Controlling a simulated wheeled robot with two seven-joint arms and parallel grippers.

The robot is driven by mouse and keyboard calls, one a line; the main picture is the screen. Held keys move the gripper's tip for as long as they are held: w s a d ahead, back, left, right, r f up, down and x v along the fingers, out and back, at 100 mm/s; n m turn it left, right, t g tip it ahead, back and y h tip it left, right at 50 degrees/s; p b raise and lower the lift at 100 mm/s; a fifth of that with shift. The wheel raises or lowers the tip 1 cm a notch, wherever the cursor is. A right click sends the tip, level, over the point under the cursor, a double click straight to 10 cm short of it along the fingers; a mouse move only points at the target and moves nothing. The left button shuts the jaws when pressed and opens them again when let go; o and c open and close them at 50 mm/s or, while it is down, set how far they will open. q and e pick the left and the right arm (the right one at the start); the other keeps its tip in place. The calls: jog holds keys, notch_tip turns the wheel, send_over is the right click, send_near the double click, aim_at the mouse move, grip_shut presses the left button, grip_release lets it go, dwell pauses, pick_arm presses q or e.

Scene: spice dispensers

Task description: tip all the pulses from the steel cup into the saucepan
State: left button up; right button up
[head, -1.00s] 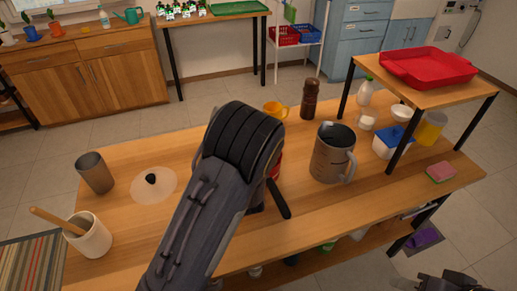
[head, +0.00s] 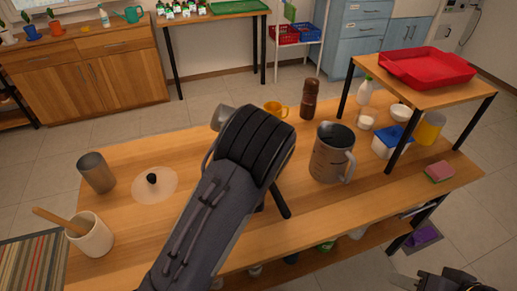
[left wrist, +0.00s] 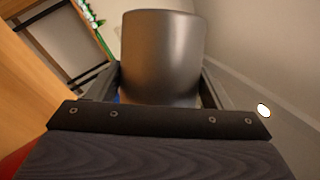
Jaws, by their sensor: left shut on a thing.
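My left gripper (left wrist: 160,92) is shut on the steel cup (left wrist: 162,55), a smooth grey cylinder between its two fingers. In the head view, part of the steel cup (head: 221,116) shows beyond my left wrist, looking tilted; its inside and any pulses are hidden. The saucepan is almost wholly hidden behind my left arm; its black handle (head: 278,200) sticks out at the right. A red patch, perhaps the saucepan, shows at the left wrist view's lower left corner. My right gripper (head: 447,280) is at the bottom right, away from the table, its fingers unclear.
A second metal tumbler (head: 97,172), a clear lid (head: 154,184) and a utensil crock (head: 91,236) stand at left. A large metal jug (head: 332,152) stands right of my arm. A yellow mug (head: 276,109) and brown mill (head: 310,100) are behind. A raised shelf (head: 455,88) holds a red tray.

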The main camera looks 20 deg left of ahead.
pick_arm(q)
jog(key=shift+d+r+m, duration=0.2)
jog(key=shift+m, duration=0.3)
